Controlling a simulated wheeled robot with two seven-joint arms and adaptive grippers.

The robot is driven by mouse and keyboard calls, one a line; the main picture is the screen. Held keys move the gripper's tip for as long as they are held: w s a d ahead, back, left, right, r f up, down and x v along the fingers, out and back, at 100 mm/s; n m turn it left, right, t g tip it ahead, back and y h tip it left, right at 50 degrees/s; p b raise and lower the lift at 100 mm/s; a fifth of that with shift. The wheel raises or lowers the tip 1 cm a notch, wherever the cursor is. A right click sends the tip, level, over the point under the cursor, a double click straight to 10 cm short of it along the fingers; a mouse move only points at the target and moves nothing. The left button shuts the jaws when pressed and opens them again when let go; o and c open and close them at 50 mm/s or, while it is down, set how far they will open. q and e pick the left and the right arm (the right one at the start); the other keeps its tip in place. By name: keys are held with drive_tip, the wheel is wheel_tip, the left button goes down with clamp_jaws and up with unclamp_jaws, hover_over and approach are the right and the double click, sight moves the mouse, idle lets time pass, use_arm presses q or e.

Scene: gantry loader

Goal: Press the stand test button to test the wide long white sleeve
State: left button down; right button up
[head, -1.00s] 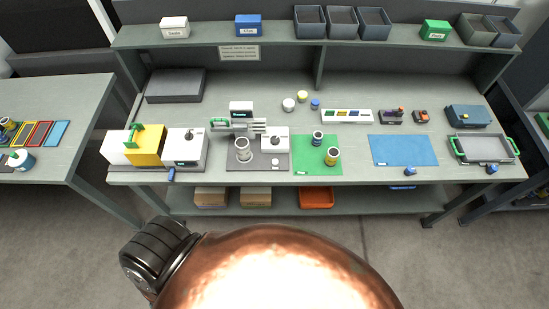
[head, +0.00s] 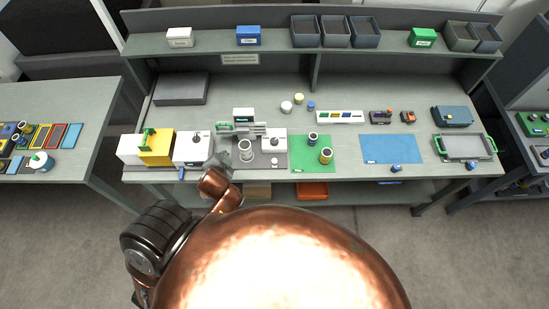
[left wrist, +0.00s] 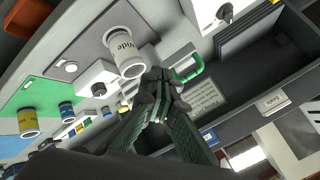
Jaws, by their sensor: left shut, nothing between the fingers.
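The wide long white sleeve (head: 245,150) stands upright on the grey plate of the stand (head: 262,168). In the left wrist view the sleeve (left wrist: 124,50) shows large, with "Wide" printed on it. A small round white button (head: 274,162) sits at the front of the grey plate, right of the sleeve; it also shows in the left wrist view (left wrist: 71,67). My left gripper (head: 223,160) is at the bench's front edge, left of the sleeve and apart from the button. In the left wrist view its fingers (left wrist: 160,90) are shut and empty. My right gripper is not in view.
A white box with a dark knob (head: 274,142) stands behind the button. A white machine (head: 193,149) and a yellow block (head: 157,148) are to the left. A green mat (head: 304,163) with two banded sleeves and a blue mat (head: 388,149) lie to the right.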

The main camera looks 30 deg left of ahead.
use_arm(q)
drive_tip(key=w+d+r+m+t+y, duration=0.1)
drive_tip(key=w+r+m+t, duration=0.4)
drive_tip(key=w+r+m, duration=0.3)
drive_tip(key=w+d+r+m+t, duration=0.1)
drive_tip(key=w+r+m+t, duration=0.35)
drive_tip(key=r, duration=0.55)
drive_tip(key=w+d+m+t+h, duration=0.2)
drive_tip(key=w+d+m+h, duration=0.45)
drive_tip(key=m, duration=0.75)
drive_tip(key=d+f+m+g+h, duration=0.6)
drive_tip(key=d+f+m, duration=0.3)
drive_tip(key=f+m, duration=0.45)
drive_tip(key=s+a+f+m+g+y, duration=0.1)
drive_tip(key=a+f+m+g, duration=0.1)
drive_tip(key=f, duration=0.3)
drive_tip(key=s+a+f+m+g+y, duration=0.1)
drive_tip(key=a+f+m+g, duration=0.2)
drive_tip(key=f, duration=0.3)
drive_tip(key=shift+s+f+m+y, duration=0.15)
drive_tip(key=shift+s+m+y, duration=0.2)
drive_tip(key=shift+m, duration=0.05)
drive_tip(key=shift+a, duration=0.1)
